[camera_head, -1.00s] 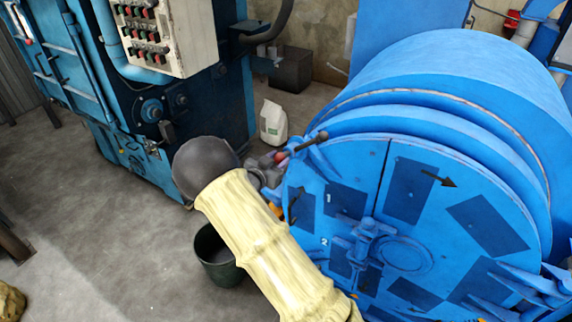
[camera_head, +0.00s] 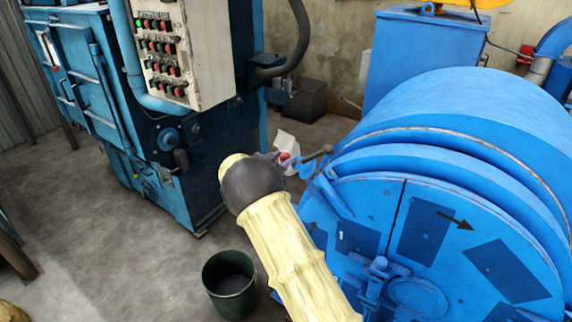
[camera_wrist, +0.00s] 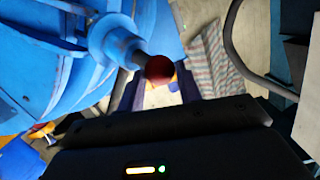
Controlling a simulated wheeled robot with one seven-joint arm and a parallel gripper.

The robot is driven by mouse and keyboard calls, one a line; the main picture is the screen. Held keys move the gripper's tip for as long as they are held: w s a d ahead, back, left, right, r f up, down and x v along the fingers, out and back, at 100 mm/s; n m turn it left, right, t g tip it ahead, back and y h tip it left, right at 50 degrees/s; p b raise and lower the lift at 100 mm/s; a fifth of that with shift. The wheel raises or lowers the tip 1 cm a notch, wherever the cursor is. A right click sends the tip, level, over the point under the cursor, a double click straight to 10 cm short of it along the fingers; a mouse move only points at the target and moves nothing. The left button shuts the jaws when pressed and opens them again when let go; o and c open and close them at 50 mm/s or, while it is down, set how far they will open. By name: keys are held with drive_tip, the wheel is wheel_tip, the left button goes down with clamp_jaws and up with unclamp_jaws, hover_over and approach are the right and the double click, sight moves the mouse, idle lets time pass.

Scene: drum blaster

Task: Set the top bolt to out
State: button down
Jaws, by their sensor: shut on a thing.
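The top bolt (camera_head: 317,154) is a dark rod with a red knob, at the upper left rim of the blue drum's round door (camera_head: 425,225). In the wrist view the bolt (camera_wrist: 126,47) points toward me, its red end (camera_wrist: 158,68) between my two dark fingers. My gripper (camera_wrist: 157,88) is shut on the bolt's knob end. In the head view my gripper (camera_head: 283,159) is small and partly hidden behind my wrist, at the knob. The exact contact is hard to see.
A dark green bucket (camera_head: 230,285) stands on the floor at the lower left of the drum. A blue machine with a button panel (camera_head: 165,45) stands at the left. A white bag (camera_head: 286,143) stands behind the bolt. Open floor lies at the left.

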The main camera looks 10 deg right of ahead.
drive_tip(key=shift+w+d, duration=0.1)
drive_tip(key=shift+d, duration=0.05)
drive_tip(key=c, duration=1)
unclamp_jaws()
drive_tip(key=shift+w+d+f, duration=0.1)
drive_tip(key=shift+w+f, duration=0.05)
drive_tip(key=shift+w, duration=0.05)
drive_tip(key=b+v, duration=0.6)
drive_tip(key=v, duration=1.1)
drive_tip(key=shift+s, duration=0.25)
